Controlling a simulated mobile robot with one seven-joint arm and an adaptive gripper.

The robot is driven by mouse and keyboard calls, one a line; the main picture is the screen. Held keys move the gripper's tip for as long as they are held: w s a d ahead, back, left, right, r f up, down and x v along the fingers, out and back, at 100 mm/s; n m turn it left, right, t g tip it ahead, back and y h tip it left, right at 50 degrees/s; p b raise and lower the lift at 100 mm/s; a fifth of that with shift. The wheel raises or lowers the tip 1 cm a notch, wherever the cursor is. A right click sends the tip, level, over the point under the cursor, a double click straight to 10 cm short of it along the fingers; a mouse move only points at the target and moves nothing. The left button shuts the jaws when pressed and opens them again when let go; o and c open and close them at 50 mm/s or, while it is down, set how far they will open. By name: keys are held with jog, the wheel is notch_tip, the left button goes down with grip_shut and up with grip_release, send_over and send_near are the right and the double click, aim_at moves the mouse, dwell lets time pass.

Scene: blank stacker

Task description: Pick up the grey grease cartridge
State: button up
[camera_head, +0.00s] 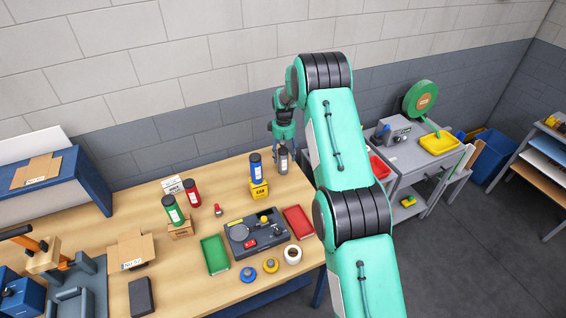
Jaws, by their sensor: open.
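The grey grease cartridge (283,165) stands upright with a dark cap at the far right of the wooden table, close to my arm. My gripper (283,152) is open and points down just above and around the top of the grey cartridge. I cannot tell at this size whether a finger touches it. A red cartridge (192,194) and a green cartridge (174,211) stand further left.
A dark tray of parts (240,248) lies mid-table between a green tray (216,254) and a red tray (299,222). A grey cart (406,158) stands right of my arm.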

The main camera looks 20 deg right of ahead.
aim_at(283, 162)
jog(key=shift+f, duration=0.15)
jog(key=shift+w+f+p, duration=0.2)
jog(key=shift+f+p, duration=0.1)
jog(key=shift+f, duration=2.15)
jog(key=c, duration=1.3)
